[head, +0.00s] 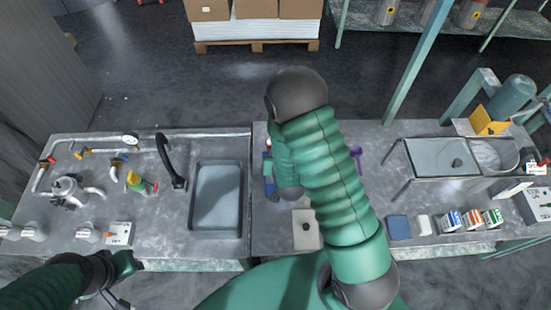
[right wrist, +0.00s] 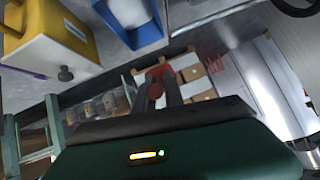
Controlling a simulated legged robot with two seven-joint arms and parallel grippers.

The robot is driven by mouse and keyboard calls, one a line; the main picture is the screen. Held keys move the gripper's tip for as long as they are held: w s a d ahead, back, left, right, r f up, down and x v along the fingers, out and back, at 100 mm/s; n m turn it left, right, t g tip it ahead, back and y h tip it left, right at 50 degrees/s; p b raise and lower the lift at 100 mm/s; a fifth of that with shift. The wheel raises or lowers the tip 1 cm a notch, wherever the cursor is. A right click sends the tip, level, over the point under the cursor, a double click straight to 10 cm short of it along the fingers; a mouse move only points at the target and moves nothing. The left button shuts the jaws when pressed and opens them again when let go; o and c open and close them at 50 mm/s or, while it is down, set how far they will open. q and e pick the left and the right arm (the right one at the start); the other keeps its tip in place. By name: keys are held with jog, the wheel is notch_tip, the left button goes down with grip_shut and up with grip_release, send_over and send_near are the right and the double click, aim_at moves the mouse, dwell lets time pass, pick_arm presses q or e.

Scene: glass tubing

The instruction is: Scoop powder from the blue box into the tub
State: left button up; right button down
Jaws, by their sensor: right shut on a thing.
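In the right wrist view, a blue box (right wrist: 146,35) with white powder in it is at the top. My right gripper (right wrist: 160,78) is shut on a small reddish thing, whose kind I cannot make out. The blue box is beyond the fingertips in that view. In the head view, my right arm hides the right gripper and most of the work spot. My left gripper (head: 125,264) is low at the left, by the bench's front edge; its fingers are not clear.
A sink (head: 217,200) and black tap (head: 171,165) are left of centre. A white unit with a dark knob (head: 306,229) is near the front edge. Small cartons (head: 472,219) and a blue block (head: 398,228) stand at right. A purple thing (head: 357,155) is beside my right arm.

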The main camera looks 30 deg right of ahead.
jog(key=shift+r+t+h+b, duration=0.35)
jog(key=shift+t+h+b, duration=0.45)
jog(key=shift+b, duration=1.3)
jog(key=shift+r+t, duration=0.1)
jog(key=shift+t, duration=0.2)
jog(key=shift+r, duration=0.2)
